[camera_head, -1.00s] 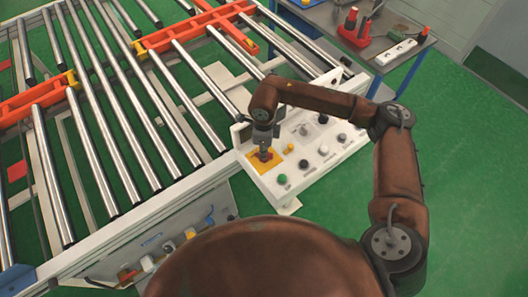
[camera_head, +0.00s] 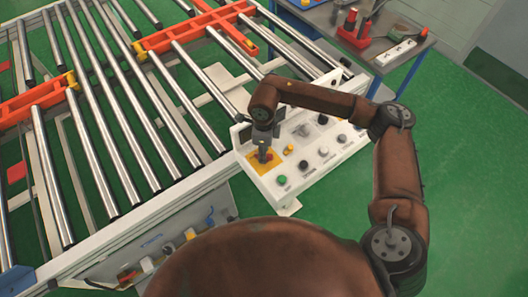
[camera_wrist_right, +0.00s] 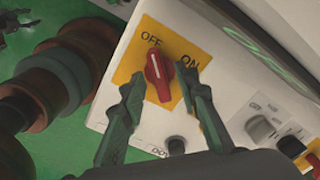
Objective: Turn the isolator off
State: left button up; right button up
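The isolator is a red rotary knob (camera_wrist_right: 158,75) on a yellow plate (camera_wrist_right: 128,66) marked OFF and ON. Its white line appears to point toward OFF. My right gripper (camera_wrist_right: 162,80) is open, with one finger on each side of the knob and visible gaps to it. In the head view my right gripper (camera_head: 263,153) is over the yellow plate (camera_head: 254,165) and hides most of the knob. A dark jointed part at the upper left of the right wrist view may be my left gripper (camera_wrist_right: 14,24); its fingers are unclear.
The white control panel (camera_head: 295,183) carries several other knobs and buttons, including a green button (camera_head: 282,180). A roller conveyor (camera_head: 110,110) with orange crosspieces (camera_head: 195,28) lies left of it. A grey table (camera_head: 400,62) stands behind at right. Green floor is clear at right.

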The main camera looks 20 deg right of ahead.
notch_tip(320, 180, up, 12)
jog(key=shift+f, duration=0.25)
dwell(0.6)
